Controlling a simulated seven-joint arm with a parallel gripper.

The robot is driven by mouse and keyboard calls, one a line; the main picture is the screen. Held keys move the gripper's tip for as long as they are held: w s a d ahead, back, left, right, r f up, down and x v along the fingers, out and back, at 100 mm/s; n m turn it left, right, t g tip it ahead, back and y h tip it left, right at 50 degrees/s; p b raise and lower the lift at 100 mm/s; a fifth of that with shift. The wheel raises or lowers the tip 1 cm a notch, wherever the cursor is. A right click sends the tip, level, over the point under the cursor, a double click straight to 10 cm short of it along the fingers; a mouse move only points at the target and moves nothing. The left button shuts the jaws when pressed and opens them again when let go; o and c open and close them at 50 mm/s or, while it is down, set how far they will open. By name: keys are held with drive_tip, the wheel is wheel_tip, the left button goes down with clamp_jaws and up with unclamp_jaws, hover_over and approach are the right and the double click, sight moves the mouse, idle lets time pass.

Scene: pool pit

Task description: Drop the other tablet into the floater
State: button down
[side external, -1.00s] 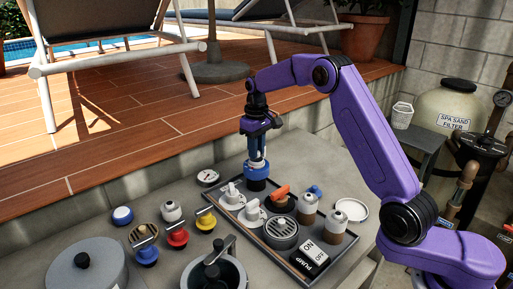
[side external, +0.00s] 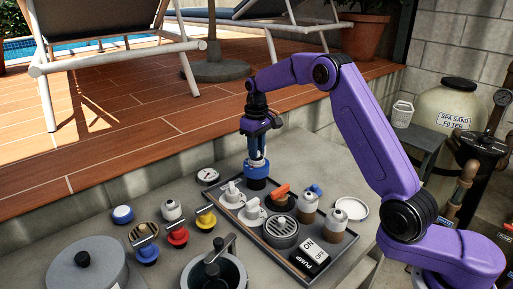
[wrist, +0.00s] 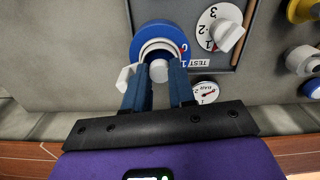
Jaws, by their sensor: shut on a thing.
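The floater (wrist: 141,37) is a round blue ring with a white cup-like middle, at the top of the wrist view. In the side external view the blue floater (side external: 256,184) stands at the back left corner of the tray, directly under my gripper (side external: 258,161). My gripper (wrist: 160,70) points down, with its two blue fingers close together. It is shut on a small round white tablet (wrist: 158,71), which shows against the floater's middle. I cannot tell whether the tablet is above the opening or partly inside it. A white piece (wrist: 127,76) juts out beside the left finger.
The dark tray (side external: 287,262) holds white dial knobs (side external: 231,196), an orange-handled valve (side external: 281,192), two bottles and a pump switch (side external: 309,257). A gauge (side external: 208,176) lies behind the floater's left. Red, yellow and blue knobs and a grey pot (side external: 84,270) stand left.

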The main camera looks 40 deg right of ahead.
idle(0.3)
drive_tip(key=c, duration=0.9)
unclamp_jaws()
drive_tip(key=shift+o, duration=0.2)
drive_tip(key=shift+r, duration=3.45)
